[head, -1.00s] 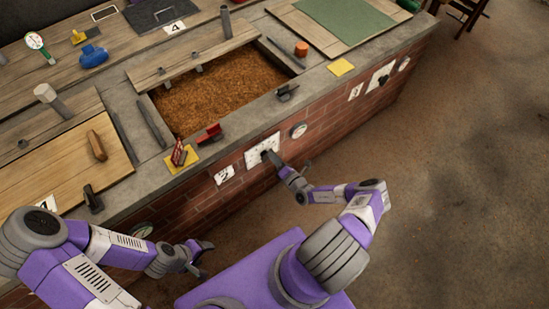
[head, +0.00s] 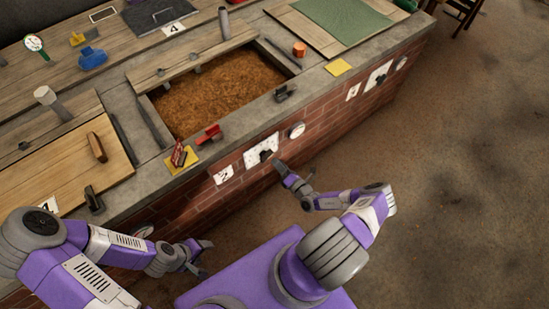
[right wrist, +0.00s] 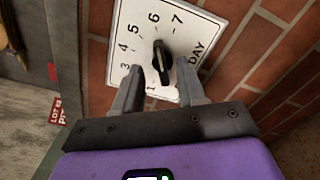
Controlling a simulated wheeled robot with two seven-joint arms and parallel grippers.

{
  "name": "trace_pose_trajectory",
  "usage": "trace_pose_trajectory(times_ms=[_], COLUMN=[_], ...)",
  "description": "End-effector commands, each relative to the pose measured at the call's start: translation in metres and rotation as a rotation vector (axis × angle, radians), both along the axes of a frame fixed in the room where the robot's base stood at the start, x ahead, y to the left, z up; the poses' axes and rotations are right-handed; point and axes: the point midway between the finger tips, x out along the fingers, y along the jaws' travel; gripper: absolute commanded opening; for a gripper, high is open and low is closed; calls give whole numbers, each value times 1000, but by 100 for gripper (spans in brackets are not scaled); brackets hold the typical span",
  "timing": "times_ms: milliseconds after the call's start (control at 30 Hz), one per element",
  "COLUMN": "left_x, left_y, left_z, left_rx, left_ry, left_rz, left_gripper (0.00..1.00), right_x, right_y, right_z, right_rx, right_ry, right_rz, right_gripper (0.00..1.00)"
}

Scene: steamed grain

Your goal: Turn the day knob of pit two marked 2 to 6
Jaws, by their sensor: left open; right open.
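The white day dial plate (head: 255,153) is on the brick front of pit two, beside the tag marked 2 (head: 223,175). Its black knob (head: 266,155) also shows in the right wrist view (right wrist: 162,65), where the plate (right wrist: 200,28) carries numbers 1 to 7 and the word DAY. The knob's upper end aims toward the 6. My right gripper (head: 279,166) is open and backed off from the plate; in the wrist view its fingers (right wrist: 158,92) appear either side of the knob's lower end, without visible contact. My left gripper (head: 200,256) is open, low at the left.
A round gauge (head: 296,130) is right of the dial on the brick wall. The pit of grain (head: 220,95) lies above, with a red clip (head: 209,135) and a yellow card (head: 339,67) on the ledge. The floor at right is clear.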

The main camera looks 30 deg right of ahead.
Motion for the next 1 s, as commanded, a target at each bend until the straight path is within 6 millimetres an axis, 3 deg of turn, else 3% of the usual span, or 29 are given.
trace_pose_trajectory(times_ms=[100,267,833,933,1000], left_x=[0,0,0,0,0], left_y=[0,0,0,0,0], left_z=[6,9,8,9,11], left_rx=[0,0,0,0,0], left_ry=[0,0,0,0,0], left_rz=[0,0,0,0,0], left_gripper=[59,59,59,59,59], right_x=[-19,-32,-33,-30,-26], right_y=[-2,-3,-2,9,33], right_z=[2,1,0,4,11], right_rx=[0,-1,-1,-16,-50], right_ry=[1,-1,0,3,6], right_rz=[0,1,2,49,141], right_gripper=[40,40,40,40,40])
